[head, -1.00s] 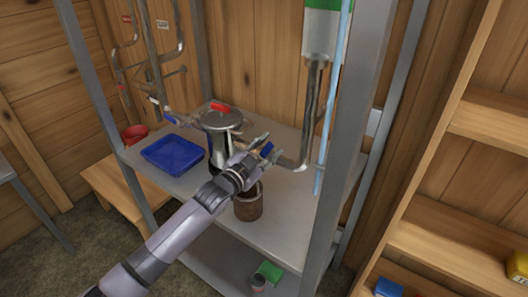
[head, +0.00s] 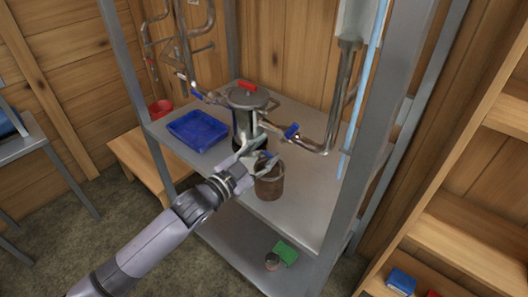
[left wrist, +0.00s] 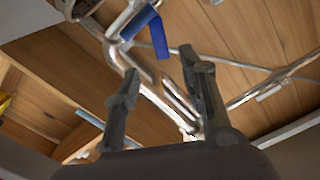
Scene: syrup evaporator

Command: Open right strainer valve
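The right strainer valve has a blue handle (head: 291,131) on the pipe right of the metal strainer pot (head: 240,125). The pot has a red-handled lid and stands on the metal shelf. In the left wrist view the blue handle (left wrist: 152,30) shows at the top, beyond the fingers and not between them. My left gripper (head: 266,150) is below and left of the handle, in front of the pot, just above a brown can (head: 270,187). Its fingers (left wrist: 162,90) are apart and empty. A second blue handle (head: 197,95) is left of the pot. My right gripper is out of view.
A blue tray (head: 190,137) and a red bowl (head: 160,108) are to the left. A shelf post (head: 375,140) and a light blue tube (head: 366,90) rise at right. A green object (head: 286,252) and a small jar (head: 272,262) are on the lower shelf.

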